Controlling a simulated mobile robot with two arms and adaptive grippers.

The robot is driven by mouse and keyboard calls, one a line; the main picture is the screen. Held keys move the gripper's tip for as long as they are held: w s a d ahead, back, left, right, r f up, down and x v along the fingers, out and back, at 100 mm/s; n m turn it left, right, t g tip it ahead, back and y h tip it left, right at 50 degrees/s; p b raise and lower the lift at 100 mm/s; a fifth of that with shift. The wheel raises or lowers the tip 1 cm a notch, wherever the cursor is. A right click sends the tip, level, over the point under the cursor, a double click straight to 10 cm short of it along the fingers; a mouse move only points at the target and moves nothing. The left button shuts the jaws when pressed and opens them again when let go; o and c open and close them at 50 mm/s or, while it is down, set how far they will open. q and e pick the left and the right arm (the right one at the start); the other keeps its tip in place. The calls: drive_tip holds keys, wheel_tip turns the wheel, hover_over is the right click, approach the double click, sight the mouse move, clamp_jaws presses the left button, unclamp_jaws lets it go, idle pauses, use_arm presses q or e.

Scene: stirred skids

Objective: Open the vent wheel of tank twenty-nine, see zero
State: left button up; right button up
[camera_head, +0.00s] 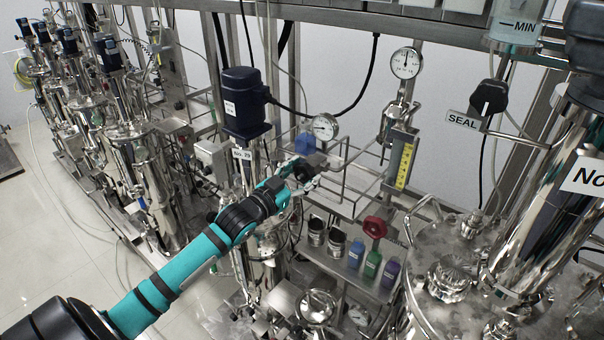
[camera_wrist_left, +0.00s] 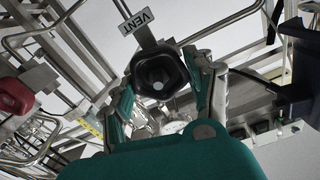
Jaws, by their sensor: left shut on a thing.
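My left gripper (camera_head: 308,172) reaches in beside the tank. In the left wrist view the black lobed vent wheel (camera_wrist_left: 160,73) sits between my two gripper fingers (camera_wrist_left: 165,90), which are shut on it. A VENT label (camera_wrist_left: 138,20) hangs just above the wheel. In the head view the wheel is mostly hidden by the gripper. A round pressure gauge (camera_head: 325,127) stands just behind the gripper; its needle is too small to read. My right gripper is not in view.
A red wheel (camera_head: 374,227) stands to the right, above several coloured bottles (camera_head: 372,264). A second gauge (camera_head: 406,63) and a SEAL knob (camera_head: 488,97) are farther right. Pipes and rails crowd the gripper. Open floor (camera_head: 75,250) lies at left.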

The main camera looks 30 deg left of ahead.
use_arm(q)
drive_tip(key=shift+f, duration=0.2)
drive_tip(key=o, duration=1.1)
drive_tip(key=shift+o, duration=0.3)
drive_tip(key=shift+r, duration=0.15)
drive_tip(key=shift+s, duration=0.15)
drive_tip(key=s, duration=1.1)
drive_tip(key=shift+s+a, duration=0.4)
drive_tip(key=shift+a, duration=0.05)
